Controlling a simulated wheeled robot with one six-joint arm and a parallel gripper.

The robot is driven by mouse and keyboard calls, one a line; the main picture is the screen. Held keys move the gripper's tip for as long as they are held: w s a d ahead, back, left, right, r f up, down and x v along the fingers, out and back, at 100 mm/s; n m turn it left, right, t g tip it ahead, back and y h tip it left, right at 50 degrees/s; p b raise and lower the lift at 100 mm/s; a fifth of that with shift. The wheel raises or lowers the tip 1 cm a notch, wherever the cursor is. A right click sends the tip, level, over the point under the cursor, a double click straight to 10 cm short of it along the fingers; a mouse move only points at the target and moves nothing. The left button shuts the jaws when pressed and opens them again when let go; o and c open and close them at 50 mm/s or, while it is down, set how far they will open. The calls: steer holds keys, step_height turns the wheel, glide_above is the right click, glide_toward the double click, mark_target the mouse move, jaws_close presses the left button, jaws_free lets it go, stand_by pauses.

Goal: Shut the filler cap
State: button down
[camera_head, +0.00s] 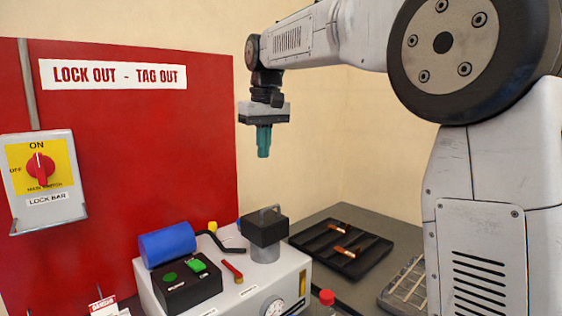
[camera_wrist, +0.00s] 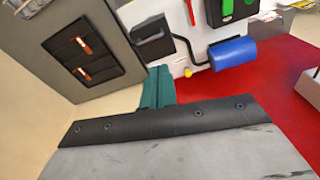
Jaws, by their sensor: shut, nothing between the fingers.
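In the wrist view the yellow cap (camera_wrist: 188,72) lies beside the blue cylinder (camera_wrist: 232,53). It is too small to tell whether it is open or shut. My gripper (camera_head: 264,152) has teal fingers, shut and empty, pointing down in the air above the machine. The wrist view shows the shut fingers (camera_wrist: 158,86) apart from everything.
A black block on a grey cylinder (camera_head: 265,236), a black bent pipe, a red lever (camera_head: 232,271) and a green-button box (camera_head: 188,286) crowd the machine top. A black tray (camera_head: 341,247) with copper pieces stands at right. A red lockout board (camera_head: 130,150) rises behind.

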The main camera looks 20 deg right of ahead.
steer(key=s+f, duration=0.1)
steer(key=s, duration=0.8)
steer(key=shift+d+f+m, duration=0.25)
steer(key=shift+f+m, duration=0.05)
steer(key=shift+f, duration=0.1)
steer(key=s+f, duration=0.9)
steer(key=s, duration=0.4)
steer(key=s+f+m, duration=0.1)
steer(key=s+f, duration=0.7)
steer(key=s, duration=0.5)
steer(key=shift+s+d+f, duration=0.25)
steer(key=shift+d+f, duration=0.1)
steer(key=shift+f, duration=0.05)
